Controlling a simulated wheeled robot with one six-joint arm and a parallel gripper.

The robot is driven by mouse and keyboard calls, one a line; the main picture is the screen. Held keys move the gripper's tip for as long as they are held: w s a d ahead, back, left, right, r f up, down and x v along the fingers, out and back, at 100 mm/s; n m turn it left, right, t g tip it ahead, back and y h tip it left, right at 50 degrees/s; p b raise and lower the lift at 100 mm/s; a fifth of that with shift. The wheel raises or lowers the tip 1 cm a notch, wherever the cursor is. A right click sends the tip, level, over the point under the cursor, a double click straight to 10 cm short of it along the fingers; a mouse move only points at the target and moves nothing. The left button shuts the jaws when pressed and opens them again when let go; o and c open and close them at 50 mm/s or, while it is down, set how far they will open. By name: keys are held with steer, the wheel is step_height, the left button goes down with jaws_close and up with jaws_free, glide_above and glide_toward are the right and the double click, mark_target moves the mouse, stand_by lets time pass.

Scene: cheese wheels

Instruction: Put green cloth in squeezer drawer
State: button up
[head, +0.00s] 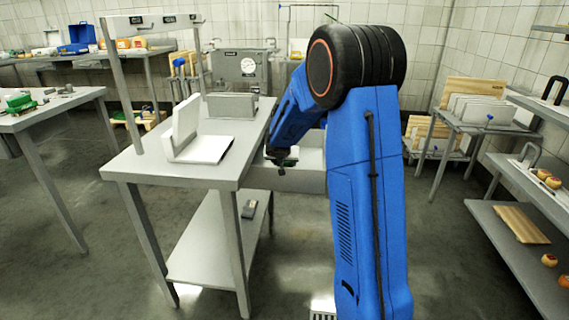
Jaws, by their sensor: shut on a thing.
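My gripper (282,157) is at the end of my blue arm, pointing down over the open drawer (291,183). It is shut on a small, dark greenish thing, which looks like the green cloth (272,161). Little of the cloth shows, and I cannot tell whether it touches the drawer's floor. The drawer sticks out from the right side of the grey metal table (180,172). My arm hides the drawer's right part.
A white angled plate (203,148) and a grey block (232,105) stand on the table. A metal frame (120,80) rises from it. A small grey object (249,209) lies on its lower shelf. Shelves with cheese wheels (553,182) stand at the right.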

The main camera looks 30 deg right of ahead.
steer(key=shift+f, duration=0.25)
steer(key=o, duration=1.1)
steer(key=shift+r, duration=0.1)
